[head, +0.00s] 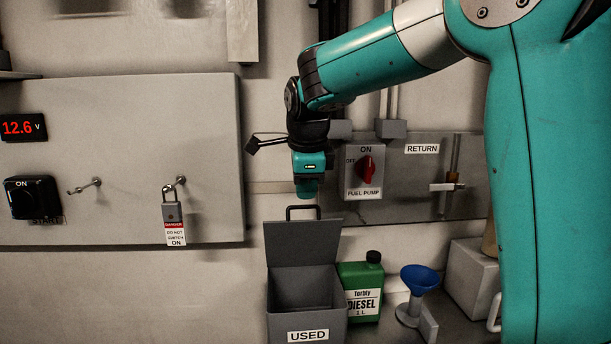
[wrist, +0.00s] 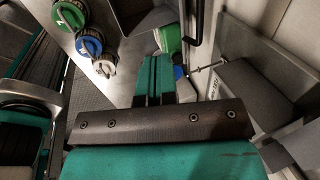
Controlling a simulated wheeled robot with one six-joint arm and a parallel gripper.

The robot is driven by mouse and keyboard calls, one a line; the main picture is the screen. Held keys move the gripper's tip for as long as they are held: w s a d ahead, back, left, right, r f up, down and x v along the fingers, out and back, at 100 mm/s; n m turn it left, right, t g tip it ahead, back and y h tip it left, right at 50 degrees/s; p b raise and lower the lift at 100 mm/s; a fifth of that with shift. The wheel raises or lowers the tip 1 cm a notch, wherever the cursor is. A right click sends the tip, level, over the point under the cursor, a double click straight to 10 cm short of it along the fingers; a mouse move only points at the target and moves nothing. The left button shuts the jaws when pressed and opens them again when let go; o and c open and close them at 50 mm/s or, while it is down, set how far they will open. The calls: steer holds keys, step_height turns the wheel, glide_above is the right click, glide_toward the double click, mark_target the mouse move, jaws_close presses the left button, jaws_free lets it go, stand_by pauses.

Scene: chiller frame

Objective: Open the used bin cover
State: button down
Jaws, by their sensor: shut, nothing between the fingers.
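The used bin (head: 277,326) is a grey box with a USED label, standing low at the middle of the head view. Its grey cover (head: 302,243) stands raised and nearly upright at the back, with the bin's dark inside showing. A dark loop handle (head: 302,207) sits on the cover's top edge. My gripper (head: 306,190) points down just above this handle, and I cannot tell if it touches it. The gripper's teal fingers (wrist: 157,82) lie together in the wrist view, shut and empty.
A green diesel can (head: 361,289) stands right of the bin, then a blue funnel (head: 420,278). A red fuel pump switch (head: 367,170) is on the wall panel close to my gripper's right. A padlock (head: 172,209) hangs on the left panel.

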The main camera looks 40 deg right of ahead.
mark_target(303, 222)
steer(key=w+d+f+p, duration=0.2)
steer(key=w+f, duration=0.2)
steer(key=f, duration=0.1)
steer(key=shift+w+d, duration=0.35)
steer(key=shift+f, duration=0.1)
steer(key=w+d+r+g+y+p, duration=0.1)
steer(key=w+d+g+p, duration=0.1)
steer(key=w+p, duration=0.4)
steer(key=d+p, duration=0.1)
steer(key=p, duration=0.2)
steer(key=shift+d+r, duration=0.25)
steer(key=shift+r, duration=0.1)
